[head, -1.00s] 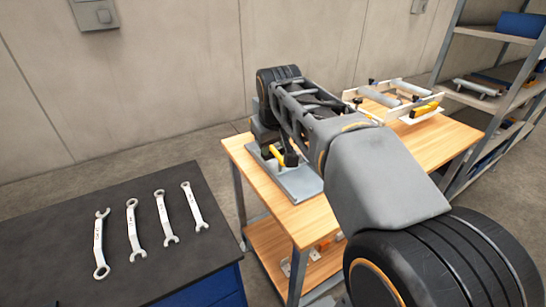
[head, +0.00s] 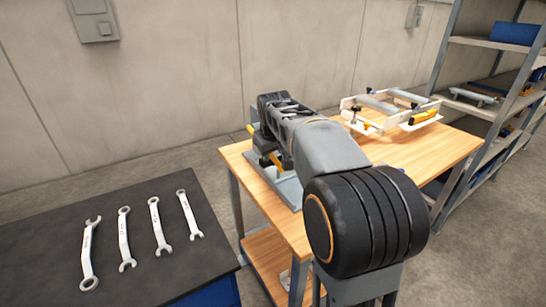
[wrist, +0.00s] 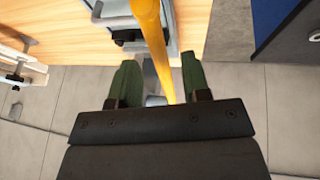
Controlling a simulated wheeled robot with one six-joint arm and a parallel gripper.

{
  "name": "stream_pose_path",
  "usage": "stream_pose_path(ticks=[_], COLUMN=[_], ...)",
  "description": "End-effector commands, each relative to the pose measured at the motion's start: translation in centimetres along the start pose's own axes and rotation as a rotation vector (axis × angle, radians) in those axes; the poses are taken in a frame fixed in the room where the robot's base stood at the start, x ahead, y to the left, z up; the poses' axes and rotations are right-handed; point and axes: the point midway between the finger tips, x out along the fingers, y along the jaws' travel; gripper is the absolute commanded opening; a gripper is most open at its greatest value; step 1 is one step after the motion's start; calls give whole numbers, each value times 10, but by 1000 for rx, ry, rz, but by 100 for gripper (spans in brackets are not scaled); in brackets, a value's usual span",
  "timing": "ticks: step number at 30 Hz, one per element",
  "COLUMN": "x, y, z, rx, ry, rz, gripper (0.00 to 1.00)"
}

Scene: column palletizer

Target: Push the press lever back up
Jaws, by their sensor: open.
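The yellow press lever (wrist: 157,52) runs down from the top of the wrist view and passes between my two fingers. My gripper (wrist: 156,80) is open, with a dark green finger on each side of the lever. Gaps show on both sides in this view; I cannot tell whether a finger touches it in depth. The grey press base (head: 289,190) sits on the wooden bench in the head view. My arm hides most of the press and my gripper there, with only small yellow parts showing.
The wooden bench (head: 415,160) carries a fixture with rollers (head: 390,105) at its back. A dark table (head: 60,240) with several wrenches stands at the left. Metal shelving (head: 480,120) stands at the right. The bench's middle right is clear.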

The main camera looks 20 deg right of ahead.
Motion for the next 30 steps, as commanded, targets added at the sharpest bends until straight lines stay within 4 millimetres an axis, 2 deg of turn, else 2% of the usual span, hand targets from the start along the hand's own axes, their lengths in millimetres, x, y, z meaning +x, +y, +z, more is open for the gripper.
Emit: stream_pose_path(ticks=[3,7,19,30], x=[13,21,25,24], y=[0,0,0,0], z=[0,0,0,0], rx=[1,1,1,0], ry=[-1,-1,0,0], rz=[0,0,0,0], gripper=[43,43,42,7])
